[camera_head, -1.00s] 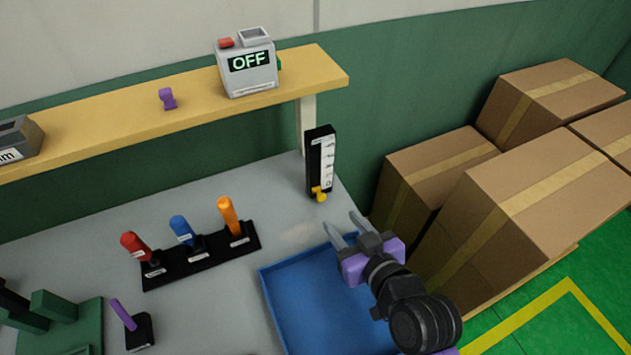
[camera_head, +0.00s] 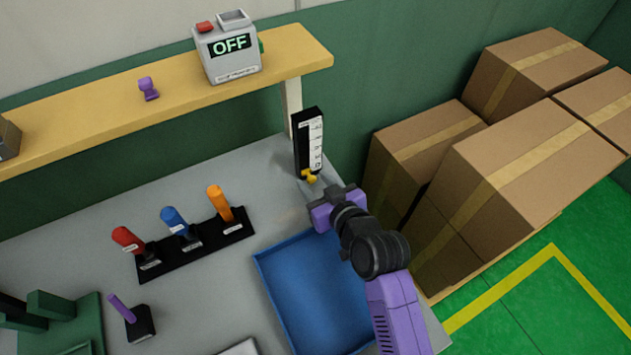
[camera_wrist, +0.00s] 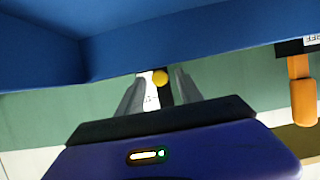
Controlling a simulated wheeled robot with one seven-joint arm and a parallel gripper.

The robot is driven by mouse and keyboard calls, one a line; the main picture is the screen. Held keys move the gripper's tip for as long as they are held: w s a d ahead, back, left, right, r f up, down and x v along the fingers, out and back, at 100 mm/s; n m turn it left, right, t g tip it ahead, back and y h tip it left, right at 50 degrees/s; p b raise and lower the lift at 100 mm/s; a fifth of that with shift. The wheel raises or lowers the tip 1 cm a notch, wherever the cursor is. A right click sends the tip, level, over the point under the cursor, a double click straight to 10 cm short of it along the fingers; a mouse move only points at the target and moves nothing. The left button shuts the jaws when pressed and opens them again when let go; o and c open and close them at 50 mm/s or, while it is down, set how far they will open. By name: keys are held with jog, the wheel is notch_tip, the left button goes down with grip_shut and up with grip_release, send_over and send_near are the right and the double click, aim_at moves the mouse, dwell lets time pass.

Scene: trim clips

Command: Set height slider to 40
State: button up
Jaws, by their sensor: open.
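The height slider (camera_head: 309,143) is a black upright block with a white scale, standing at the back right of the table under the shelf end. Its yellow knob (camera_head: 310,177) is at the bottom of the scale. The scale's numbers are too small to read. My gripper (camera_head: 318,186) is open, its fingers pointing at the knob from the front and very close to it. In the wrist view the yellow knob (camera_wrist: 160,77) shows between the two open fingers (camera_wrist: 158,95). I cannot tell whether they touch it.
A blue tray (camera_head: 268,283) lies in front of the slider, below my arm. Red, blue and orange handles (camera_head: 219,203) stand on a black base to the left. A shelf (camera_head: 110,98) carries a grey box reading OFF (camera_head: 226,52). Cardboard boxes (camera_head: 520,170) are at the right.

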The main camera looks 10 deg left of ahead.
grip_shut()
dwell(1.4)
